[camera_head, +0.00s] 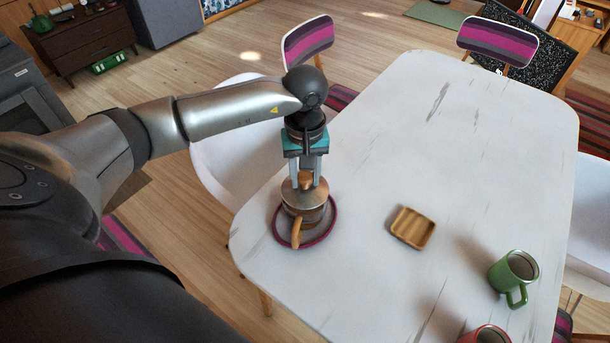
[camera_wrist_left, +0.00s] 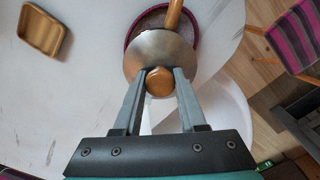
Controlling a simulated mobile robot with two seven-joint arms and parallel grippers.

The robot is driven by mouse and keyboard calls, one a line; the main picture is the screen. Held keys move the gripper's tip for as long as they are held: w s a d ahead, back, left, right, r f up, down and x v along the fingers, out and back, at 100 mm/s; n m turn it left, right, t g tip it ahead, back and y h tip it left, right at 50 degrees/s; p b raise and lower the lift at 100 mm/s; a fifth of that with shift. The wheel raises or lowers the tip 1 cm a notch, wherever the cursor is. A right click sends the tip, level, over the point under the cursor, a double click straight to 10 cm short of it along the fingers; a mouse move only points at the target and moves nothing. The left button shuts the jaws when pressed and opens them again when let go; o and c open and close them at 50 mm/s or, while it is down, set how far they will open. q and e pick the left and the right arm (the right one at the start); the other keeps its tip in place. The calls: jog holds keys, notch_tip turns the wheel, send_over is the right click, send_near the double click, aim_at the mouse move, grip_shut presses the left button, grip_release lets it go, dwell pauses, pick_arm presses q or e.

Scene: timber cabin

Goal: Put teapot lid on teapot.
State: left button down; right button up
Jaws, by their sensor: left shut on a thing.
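The teapot lid (camera_head: 303,194) is a metal disc with a wooden knob. My left gripper (camera_head: 305,181) points down and is shut on the knob. In the left wrist view the gripper (camera_wrist_left: 159,84) has a finger on each side of the knob, and the lid (camera_wrist_left: 160,54) shows below it. The teapot (camera_head: 306,218) has a wooden handle and stands on a round tray with a purple rim (camera_head: 333,223). The lid is right over the teapot's top; I cannot tell whether it rests on it. The lid hides most of the teapot in the wrist view. My right gripper is out of view.
A small square wooden dish (camera_head: 412,228) lies on the white marbled table (camera_head: 430,130). A green mug (camera_head: 514,275) and a red mug (camera_head: 486,335) stand at the right front. Chairs (camera_head: 308,42) surround the table. The table's middle and far part are clear.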

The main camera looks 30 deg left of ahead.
pick_arm(q)
jog(key=shift+f+b, duration=0.75)
dwell(0.4)
jog(key=shift+c, duration=2)
grip_release()
jog(key=shift+r, duration=0.1)
notch_tip(320, 180, up, 15)
jog(key=p, duration=0.1)
